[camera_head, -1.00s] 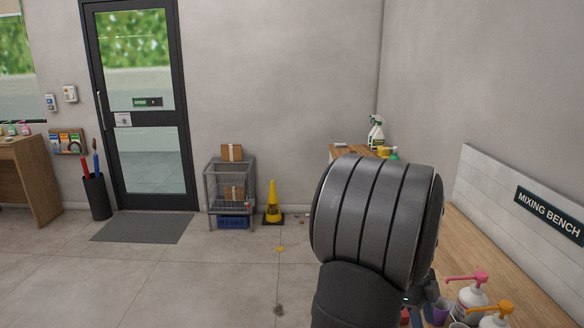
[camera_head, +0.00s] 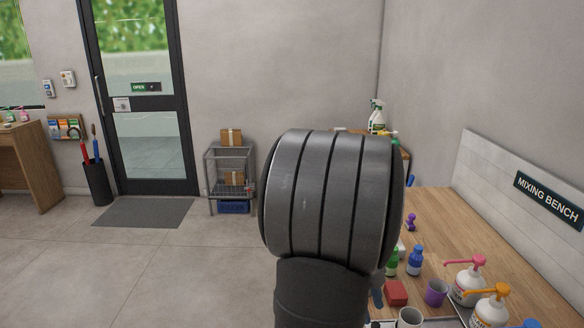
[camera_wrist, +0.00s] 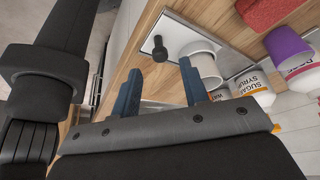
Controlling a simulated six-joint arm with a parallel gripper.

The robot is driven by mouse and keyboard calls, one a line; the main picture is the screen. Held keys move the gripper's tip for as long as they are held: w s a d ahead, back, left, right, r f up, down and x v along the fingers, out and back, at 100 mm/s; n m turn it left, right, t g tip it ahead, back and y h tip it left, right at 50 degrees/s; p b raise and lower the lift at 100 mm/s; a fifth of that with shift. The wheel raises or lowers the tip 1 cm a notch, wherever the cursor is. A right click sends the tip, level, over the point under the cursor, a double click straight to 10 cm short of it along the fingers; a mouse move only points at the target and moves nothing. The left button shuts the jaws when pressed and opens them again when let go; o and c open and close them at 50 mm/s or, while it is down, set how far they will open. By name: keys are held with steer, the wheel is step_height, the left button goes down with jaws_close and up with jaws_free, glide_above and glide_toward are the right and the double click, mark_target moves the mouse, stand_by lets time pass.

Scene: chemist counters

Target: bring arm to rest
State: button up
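My gripper (camera_wrist: 160,84) shows in the wrist view with its two blue fingers apart and nothing between them. It hangs above the edge of a metal tray (camera_wrist: 155,25) on the wooden bench. A white cup (camera_wrist: 203,64) stands just beyond the right finger, which covers part of it; I cannot tell whether they touch. In the head view my arm's thick grey link fills the middle and hides most of the gripper.
The mixing bench (camera_head: 450,225) is at right. On it are a red block (camera_head: 396,293), a purple cup (camera_head: 436,292), a green bottle (camera_head: 391,262), a blue bottle (camera_head: 415,260), and pump bottles with pink (camera_head: 468,284) and orange (camera_head: 490,306) tops. Open floor (camera_head: 150,270) lies left.

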steer(key=w+a+r+n+y, duration=0.1)
steer(key=w+a+r+n, duration=0.1)
steer(key=r, duration=0.9)
steer(key=shift+w+n, duration=0.4)
steer(key=shift+w, duration=0.45)
steer(key=shift+a, duration=0.1)
